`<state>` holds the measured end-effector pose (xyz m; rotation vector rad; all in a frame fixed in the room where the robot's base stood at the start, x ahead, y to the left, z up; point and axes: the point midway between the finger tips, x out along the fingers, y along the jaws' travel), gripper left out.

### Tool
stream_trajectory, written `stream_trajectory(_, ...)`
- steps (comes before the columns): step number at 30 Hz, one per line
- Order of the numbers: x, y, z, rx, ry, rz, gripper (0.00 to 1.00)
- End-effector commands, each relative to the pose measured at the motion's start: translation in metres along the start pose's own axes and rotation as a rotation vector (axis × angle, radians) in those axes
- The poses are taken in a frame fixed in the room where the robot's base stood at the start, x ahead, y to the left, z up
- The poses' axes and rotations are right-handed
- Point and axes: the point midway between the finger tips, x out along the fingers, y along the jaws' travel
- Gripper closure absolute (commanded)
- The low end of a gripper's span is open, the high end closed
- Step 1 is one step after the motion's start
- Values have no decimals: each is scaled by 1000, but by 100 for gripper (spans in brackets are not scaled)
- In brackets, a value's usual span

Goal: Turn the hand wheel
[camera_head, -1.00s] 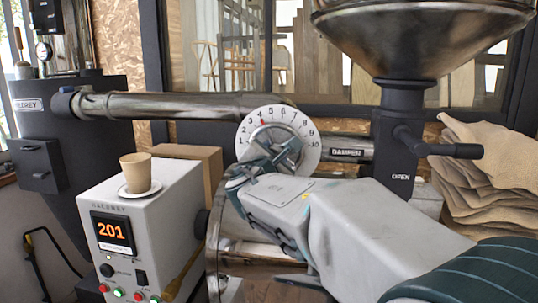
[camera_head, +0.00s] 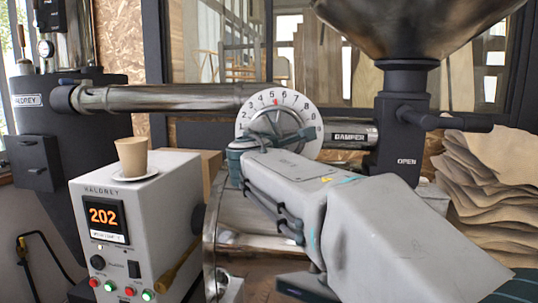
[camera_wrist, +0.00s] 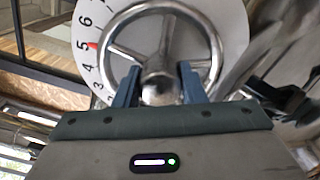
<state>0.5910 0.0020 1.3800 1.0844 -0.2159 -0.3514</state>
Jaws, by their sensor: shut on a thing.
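The hand wheel (camera_head: 276,122) is a metal ring with spokes and a round hub, set in front of a white numbered dial (camera_head: 307,105) on the damper pipe. In the wrist view the wheel's rim (camera_wrist: 212,45) and hub fill the top middle. My gripper (camera_wrist: 158,84) is shut on the wheel, with a blue-grey finger on each side of the hub. In the head view my gripper (camera_head: 268,140) covers the lower part of the wheel. A red mark shows near the 5 on the dial. The exact finger contact is hard to see.
A control box (camera_head: 140,215) reading 202 stands at the left, with a paper cup (camera_head: 132,157) on a saucer on top. A black "OPEN" lever (camera_head: 455,122) juts out at the right under the hopper (camera_head: 415,35). Stacked sacks (camera_head: 490,175) lie at the far right.

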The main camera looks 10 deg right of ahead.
Motion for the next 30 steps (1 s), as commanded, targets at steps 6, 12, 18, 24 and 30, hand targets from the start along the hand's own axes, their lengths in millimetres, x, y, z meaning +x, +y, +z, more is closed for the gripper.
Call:
stream_trajectory(6, 0, -3, -2, 126, 1, 1, 100)
stream_trajectory(12, 0, -2, -2, 189, 1, 0, 100)
stream_trajectory(18, 0, -1, -1, 210, 1, -2, 100)
stream_trajectory(24, 0, 0, -1, 211, 1, -2, 100)
stream_trajectory(30, 0, 0, -1, 211, 1, -2, 41)
